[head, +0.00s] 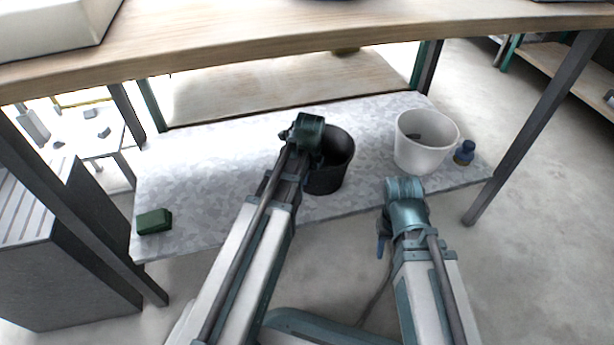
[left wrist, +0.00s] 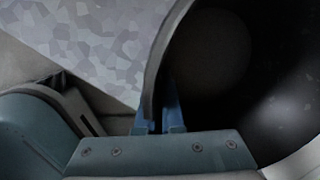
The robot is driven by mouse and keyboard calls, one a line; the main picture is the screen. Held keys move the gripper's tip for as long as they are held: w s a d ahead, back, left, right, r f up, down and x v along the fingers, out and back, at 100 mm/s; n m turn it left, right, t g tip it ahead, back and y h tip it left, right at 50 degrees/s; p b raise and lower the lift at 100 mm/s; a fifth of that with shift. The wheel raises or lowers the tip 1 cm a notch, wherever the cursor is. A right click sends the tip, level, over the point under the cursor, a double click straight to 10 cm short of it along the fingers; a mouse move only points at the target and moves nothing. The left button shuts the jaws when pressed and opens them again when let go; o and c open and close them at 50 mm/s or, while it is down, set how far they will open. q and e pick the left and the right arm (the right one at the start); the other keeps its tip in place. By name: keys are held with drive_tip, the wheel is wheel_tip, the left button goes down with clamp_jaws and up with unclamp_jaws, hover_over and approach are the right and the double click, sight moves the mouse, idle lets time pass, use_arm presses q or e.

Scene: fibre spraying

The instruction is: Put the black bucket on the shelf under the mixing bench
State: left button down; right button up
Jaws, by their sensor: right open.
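The black bucket (head: 338,168) is upright over the front middle of the grey speckled shelf (head: 215,190) under the wooden mixing bench (head: 230,38). Its base falls inside the shelf's front edge; I cannot tell whether it touches. My left gripper (head: 318,160) is at the bucket's left rim, its fingertips mostly hidden in the head view. In the left wrist view the blue fingers (left wrist: 160,112) close on the wall of the black bucket (left wrist: 235,85), one on each side. My right gripper (head: 383,246) is open and empty, in front of the shelf.
A white bucket (head: 424,148) stands on the shelf to the right, with a small blue object (head: 465,152) beside it. A green block (head: 154,221) lies at the shelf's left front. Bench legs (head: 535,125) flank the shelf. The shelf's left middle is clear.

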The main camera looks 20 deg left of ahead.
use_arm(q)
drive_tip(key=shift+r, duration=0.1)
drive_tip(key=shift+f, duration=0.2)
drive_tip(key=c, duration=1)
unclamp_jaws()
drive_tip(key=shift+r, duration=0.1)
drive_tip(key=shift+c, duration=0.2)
drive_tip(key=shift+r, duration=0.15)
wheel_tip(320, 180, up, 12)
drive_tip(key=s+d+p, duration=0.1)
drive_tip(key=s+p, duration=0.1)
drive_tip(key=p, duration=1)
drive_tip(key=s+d+n+g, duration=0.1)
drive_tip(key=s+d+n, duration=1.3)
drive_tip(key=n, duration=0.2)
drive_tip(key=shift+s+d+f+g+y, duration=0.2)
drive_tip(key=shift+s+g+y, duration=0.1)
drive_tip(key=shift+g, duration=0.1)
